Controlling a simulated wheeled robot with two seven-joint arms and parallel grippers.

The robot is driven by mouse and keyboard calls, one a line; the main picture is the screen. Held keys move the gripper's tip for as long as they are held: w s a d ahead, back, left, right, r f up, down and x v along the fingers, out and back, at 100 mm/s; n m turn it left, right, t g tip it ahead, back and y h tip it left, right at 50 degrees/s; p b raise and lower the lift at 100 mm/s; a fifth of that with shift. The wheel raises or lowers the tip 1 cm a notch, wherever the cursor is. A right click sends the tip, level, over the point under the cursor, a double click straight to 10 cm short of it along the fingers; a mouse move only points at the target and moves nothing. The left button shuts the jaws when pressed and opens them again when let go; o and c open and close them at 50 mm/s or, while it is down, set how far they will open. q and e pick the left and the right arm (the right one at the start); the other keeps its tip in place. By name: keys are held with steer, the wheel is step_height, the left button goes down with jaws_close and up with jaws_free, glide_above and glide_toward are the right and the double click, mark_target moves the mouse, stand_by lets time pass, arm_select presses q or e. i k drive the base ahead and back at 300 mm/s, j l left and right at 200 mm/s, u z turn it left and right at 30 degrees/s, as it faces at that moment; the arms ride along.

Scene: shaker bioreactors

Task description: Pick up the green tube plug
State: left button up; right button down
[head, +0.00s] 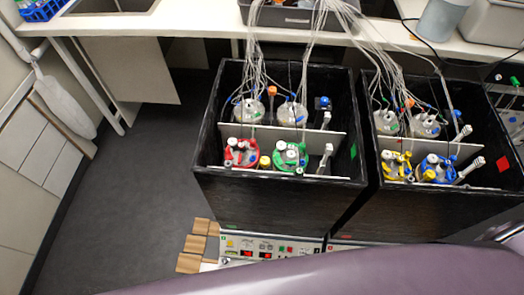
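I cannot single out a green tube plug for certain. A vessel with a green ring and white caps (290,155) stands front right in the left black box (280,200). A small green piece (514,80) shows at the far right edge, too small to identify. Neither of my grippers is in view.
A second black box (440,210) to the right holds vessels with yellow and blue rings (438,168). Many thin tubes (305,40) run from the vessels to the back bench (180,24). A control panel (270,249) is below. Floor (140,180) at left is clear.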

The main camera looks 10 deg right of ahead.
mark_target(302, 145)
steer(key=k+l+u, duration=0.7)
steer(key=k+j, duration=0.05)
